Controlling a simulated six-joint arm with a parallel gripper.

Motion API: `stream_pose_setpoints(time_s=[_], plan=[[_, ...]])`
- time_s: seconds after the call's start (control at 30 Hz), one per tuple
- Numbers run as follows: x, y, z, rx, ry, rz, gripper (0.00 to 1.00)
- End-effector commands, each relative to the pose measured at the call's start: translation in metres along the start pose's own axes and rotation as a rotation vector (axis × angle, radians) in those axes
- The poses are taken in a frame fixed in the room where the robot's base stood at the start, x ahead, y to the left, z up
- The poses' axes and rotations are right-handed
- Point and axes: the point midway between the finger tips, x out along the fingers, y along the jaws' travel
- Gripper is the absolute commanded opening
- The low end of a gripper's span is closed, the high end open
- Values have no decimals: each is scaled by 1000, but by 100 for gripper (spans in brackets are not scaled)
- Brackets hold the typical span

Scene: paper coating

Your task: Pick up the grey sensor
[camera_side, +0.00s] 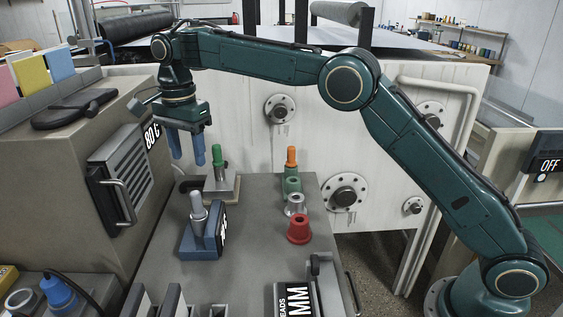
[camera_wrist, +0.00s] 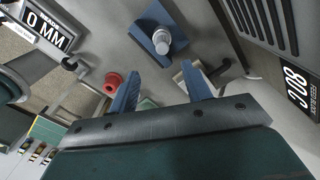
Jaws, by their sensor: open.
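The grey sensor (camera_side: 198,206) stands upright in a blue holder (camera_side: 194,243) with a display on its side, on the grey bench top. In the wrist view the grey sensor (camera_wrist: 161,41) shows from above in the blue holder (camera_wrist: 149,20), just beyond the fingertips. My gripper (camera_side: 186,163) points down with its two blue fingers apart and empty. It hangs above and behind the sensor, slightly left of it in the side view. In the wrist view my gripper (camera_wrist: 161,72) has nothing between its fingertips at their height.
A green-topped piece (camera_side: 217,156) stands on a grey base close right of my fingers. An orange-topped piece (camera_side: 291,157) and green, grey and red (camera_side: 298,229) sockets line the bench's right side. A handled grey panel (camera_side: 120,185) stands left.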

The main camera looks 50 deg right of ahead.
Motion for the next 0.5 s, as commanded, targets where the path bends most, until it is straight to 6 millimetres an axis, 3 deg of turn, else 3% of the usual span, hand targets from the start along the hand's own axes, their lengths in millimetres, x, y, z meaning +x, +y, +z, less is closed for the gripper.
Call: stream_pose_setpoints(time_s=[0.27, 0.5], plan=[[27, 1, 0, -1, 0, 4, 49], [62, 0, 0, -1, 0, 3, 49]])
